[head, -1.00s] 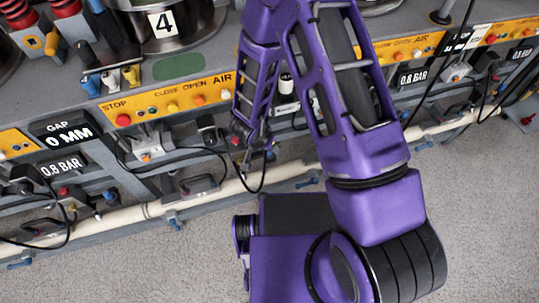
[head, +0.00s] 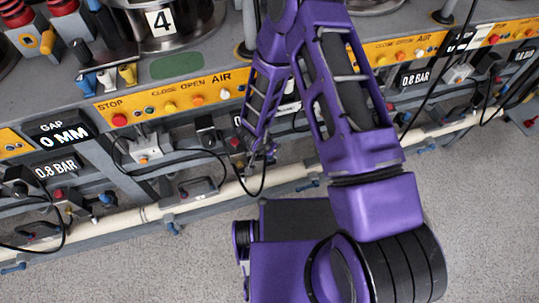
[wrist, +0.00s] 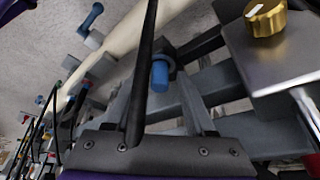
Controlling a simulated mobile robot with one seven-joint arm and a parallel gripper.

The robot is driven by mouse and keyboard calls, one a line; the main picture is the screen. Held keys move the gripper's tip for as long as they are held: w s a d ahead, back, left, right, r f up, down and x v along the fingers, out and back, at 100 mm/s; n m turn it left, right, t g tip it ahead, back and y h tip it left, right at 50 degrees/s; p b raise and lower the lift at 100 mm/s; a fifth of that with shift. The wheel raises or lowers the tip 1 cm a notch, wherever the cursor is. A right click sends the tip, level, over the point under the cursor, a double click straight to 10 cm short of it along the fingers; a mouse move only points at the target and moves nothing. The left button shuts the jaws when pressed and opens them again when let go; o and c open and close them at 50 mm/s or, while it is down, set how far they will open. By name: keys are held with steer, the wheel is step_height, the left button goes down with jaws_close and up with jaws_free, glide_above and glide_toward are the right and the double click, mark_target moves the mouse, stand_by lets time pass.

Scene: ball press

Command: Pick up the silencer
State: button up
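A short blue cylinder (wrist: 160,72) with a dark collar shows in the wrist view, just beyond the screwed edge of my gripper; it may be the silencer, but I cannot tell for sure. My gripper (wrist: 155,95) seems open, with grey finger-like parts apart on both sides and nothing seen held between them. In the head view my gripper (head: 254,162) hangs in front of the machine's lower front, above the pale pipe. The fingertips are small and partly hidden there.
A dark rod or cable crosses the wrist view. A brass knob (wrist: 265,17) sits on a metal block at right. In the head view a pale pipe (head: 150,213), black cables and yellow button panels (head: 175,102) line the machine. Grey floor (head: 480,220) is clear.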

jaws_close()
steer(key=shift+r, duration=0.25)
